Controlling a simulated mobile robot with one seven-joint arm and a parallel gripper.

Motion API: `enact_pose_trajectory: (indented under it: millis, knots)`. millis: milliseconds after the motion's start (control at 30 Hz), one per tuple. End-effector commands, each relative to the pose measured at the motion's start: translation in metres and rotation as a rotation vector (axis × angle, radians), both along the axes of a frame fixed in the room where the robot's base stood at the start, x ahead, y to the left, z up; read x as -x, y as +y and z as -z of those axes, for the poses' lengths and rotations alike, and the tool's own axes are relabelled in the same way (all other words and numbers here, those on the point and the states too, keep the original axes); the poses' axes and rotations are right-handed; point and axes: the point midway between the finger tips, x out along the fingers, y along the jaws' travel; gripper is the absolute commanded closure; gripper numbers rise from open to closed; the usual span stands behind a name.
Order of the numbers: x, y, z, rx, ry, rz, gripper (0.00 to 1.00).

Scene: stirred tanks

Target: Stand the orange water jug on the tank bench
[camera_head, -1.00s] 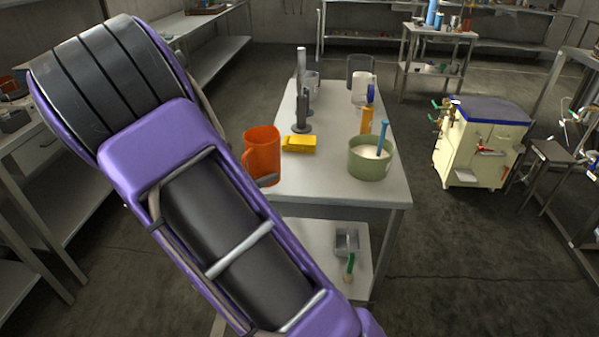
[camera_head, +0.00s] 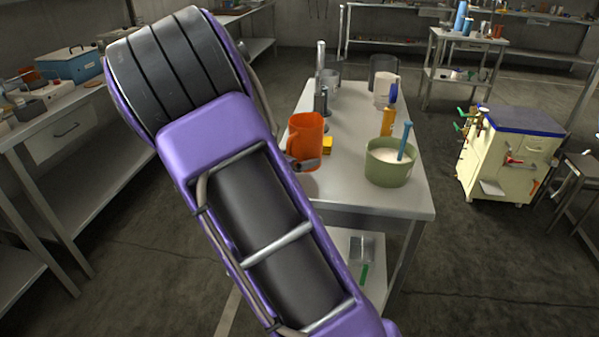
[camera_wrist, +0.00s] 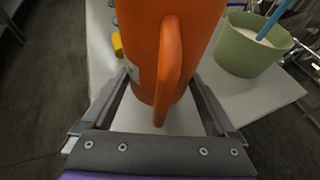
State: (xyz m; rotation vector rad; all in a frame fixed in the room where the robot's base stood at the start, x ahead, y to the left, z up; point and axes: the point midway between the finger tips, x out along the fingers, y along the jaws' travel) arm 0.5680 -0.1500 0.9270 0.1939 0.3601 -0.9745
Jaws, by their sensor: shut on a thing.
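The orange water jug (camera_head: 305,136) is upright at the left edge of a grey-topped bench (camera_head: 350,192) in the head view. My gripper (camera_head: 306,165) is at its lower part, mostly hidden behind my purple arm. In the wrist view the jug (camera_wrist: 185,50) fills the middle, its handle facing the camera. My gripper (camera_wrist: 162,88) is shut on the jug, a finger on each side. The pale bench top shows below the jug. I cannot tell whether its base touches the bench.
A green pot (camera_head: 388,172) with a blue stick stands right of the jug. An orange bottle (camera_head: 387,122) and grey vessels stand farther back. The bench's front right is clear.

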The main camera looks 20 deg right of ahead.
Motion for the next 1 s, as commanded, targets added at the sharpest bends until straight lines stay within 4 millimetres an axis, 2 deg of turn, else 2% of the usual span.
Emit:
enact_pose_trajectory:
  millis: [267, 633, 667, 700, 1000]
  knots:
    - [0.0, 0.0, 0.034, 0.003, 0.001, 0.0, 1.0]
    - [0.0, -0.001, 0.037, 0.003, -0.002, 0.0, 1.0]
    - [0.0, 0.0, 0.039, 0.001, 0.001, 0.0, 0.05]
    - [0.0, 0.0, 0.038, 0.001, 0.001, 0.0, 0.0]
    - [0.0, 0.001, 0.035, -0.001, -0.001, -0.001, 0.0]
